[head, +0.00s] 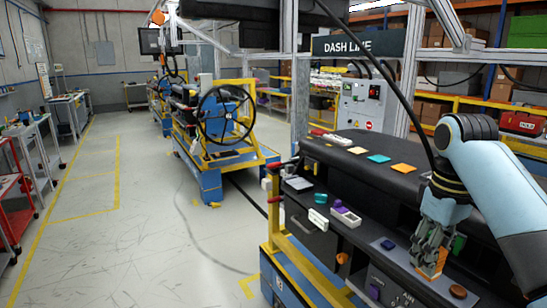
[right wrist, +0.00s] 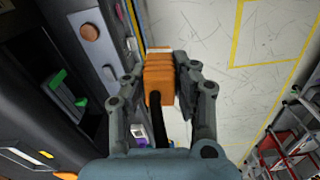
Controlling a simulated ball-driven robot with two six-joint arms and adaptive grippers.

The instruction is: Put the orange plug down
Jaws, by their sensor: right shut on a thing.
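My right gripper (head: 431,260) is in front of the dashboard module at the right of the head view. It is shut on the orange plug (head: 440,262), which is partly hidden by the fingers. In the right wrist view the ribbed orange plug (right wrist: 159,80) sits between the two fingers, with a black cable at its near end and a pale end at the far side. Floor shows behind it there, and the module (right wrist: 95,20) is to its left. I cannot tell how far the plug is from the module. My left gripper is not in view.
The module's black top (head: 365,150) carries orange and teal tags. Its shelf holds a white block with a purple part (head: 345,215) and a white connector (head: 318,219). A yellow frame rail (head: 310,255) runs along its front. Open floor (head: 150,230) lies to the left.

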